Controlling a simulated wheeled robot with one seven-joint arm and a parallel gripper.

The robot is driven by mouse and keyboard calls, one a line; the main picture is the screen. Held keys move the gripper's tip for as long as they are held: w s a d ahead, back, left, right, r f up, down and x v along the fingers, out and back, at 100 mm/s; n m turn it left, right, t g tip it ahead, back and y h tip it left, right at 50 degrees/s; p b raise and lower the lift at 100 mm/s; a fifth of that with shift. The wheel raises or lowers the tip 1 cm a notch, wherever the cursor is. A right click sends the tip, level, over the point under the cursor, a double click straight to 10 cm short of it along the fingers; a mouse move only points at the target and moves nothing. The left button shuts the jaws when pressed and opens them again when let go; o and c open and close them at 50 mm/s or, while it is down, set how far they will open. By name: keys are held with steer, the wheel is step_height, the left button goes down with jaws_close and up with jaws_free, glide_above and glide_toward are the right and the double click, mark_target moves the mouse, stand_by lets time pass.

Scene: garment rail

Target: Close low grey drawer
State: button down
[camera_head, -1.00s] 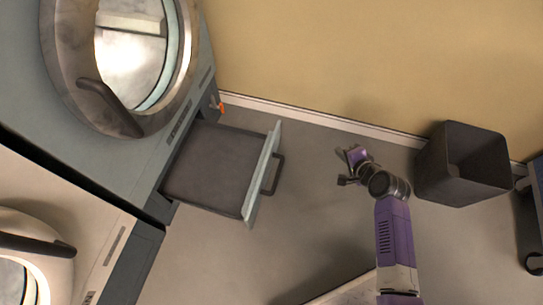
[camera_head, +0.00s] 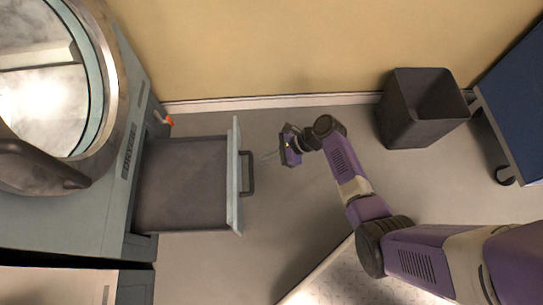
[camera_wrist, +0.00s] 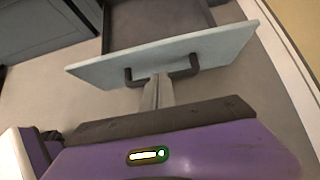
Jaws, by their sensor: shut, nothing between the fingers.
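The low grey drawer (camera_head: 183,186) stands pulled out from under the grey dryer, and its inside looks empty. Its pale front panel (camera_head: 234,178) carries a dark bar handle (camera_head: 248,173). In the wrist view the front panel (camera_wrist: 215,48) lies straight ahead with the handle (camera_wrist: 186,70) at its middle. My gripper (camera_head: 268,156) is to the right of the handle in the head view, pointing at the drawer front. It is shut and empty. In the wrist view its fingertips (camera_wrist: 160,80) overlap the handle opening; I cannot tell whether they touch.
The grey dryer (camera_head: 120,200) with a round door is on the left. A dark bin (camera_head: 425,105) stands by the wall at right, near a blue wheeled cart (camera_head: 520,100). An orange-tipped item (camera_head: 169,120) sits on the dryer's side. Floor before the drawer is clear.

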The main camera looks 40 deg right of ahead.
mark_target(237, 167)
steer(key=b+x, duration=0.1)
steer(key=x, duration=0.1)
steer(key=b+x, duration=0.1)
steer(key=x, duration=0.1)
steer(key=a+r+b+x, duration=0.1)
steer(key=x, duration=0.1)
steer(key=shift+w+a+f, duration=0.15)
steer(key=shift+w+a, duration=0.05)
steer(key=shift+w, duration=0.3)
steer(key=shift+w+a, duration=0.4)
steer(key=shift+a, duration=0.15)
